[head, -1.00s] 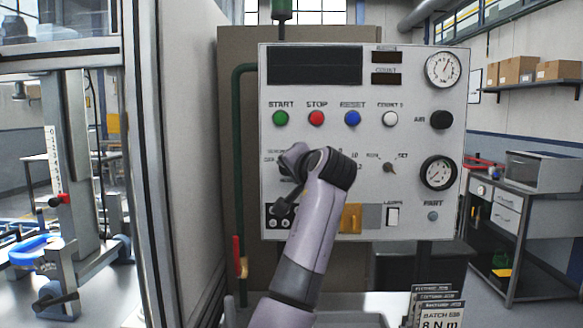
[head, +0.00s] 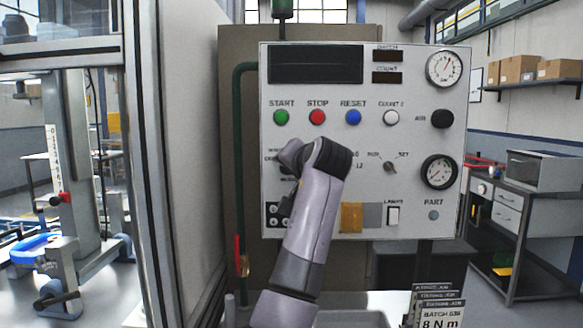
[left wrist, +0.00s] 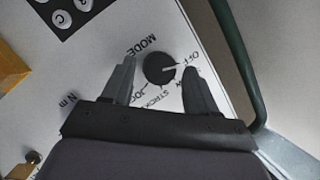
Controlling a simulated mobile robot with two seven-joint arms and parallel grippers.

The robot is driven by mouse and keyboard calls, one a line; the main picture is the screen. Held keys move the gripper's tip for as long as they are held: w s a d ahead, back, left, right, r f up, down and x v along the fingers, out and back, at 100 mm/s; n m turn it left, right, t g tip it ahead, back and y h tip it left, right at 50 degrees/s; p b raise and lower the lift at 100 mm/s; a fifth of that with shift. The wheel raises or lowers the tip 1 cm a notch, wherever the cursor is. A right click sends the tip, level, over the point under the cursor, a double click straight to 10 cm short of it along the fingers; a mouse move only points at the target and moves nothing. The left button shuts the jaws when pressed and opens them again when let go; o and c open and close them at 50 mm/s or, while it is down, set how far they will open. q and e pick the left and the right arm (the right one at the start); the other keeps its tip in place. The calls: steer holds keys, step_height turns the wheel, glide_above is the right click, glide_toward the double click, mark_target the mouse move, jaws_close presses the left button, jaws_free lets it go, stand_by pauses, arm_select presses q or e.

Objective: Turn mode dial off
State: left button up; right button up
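The black round mode dial (left wrist: 159,68) is on the light panel in the left wrist view, with lettering around it including MODE, OFF and JOG. My left gripper (left wrist: 158,64) is open, with one finger on each side of the dial and a visible gap on both sides. In the head view my left wrist covers most of the dial, and the fingers are hidden. My right gripper is not in view.
The control panel (head: 408,100) carries green START (head: 281,117), red STOP (head: 318,117) and blue RESET (head: 354,117) buttons above my wrist. A small selector knob (head: 390,167) is to the right. A green pipe (head: 241,150) runs down the left edge.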

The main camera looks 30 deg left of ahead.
arm_select(q)
steer(key=shift+d, duration=0.1)
steer(key=b+v, duration=0.2)
steer(key=v, duration=0.5)
steer(key=shift+s, duration=0.1)
stand_by(0.6)
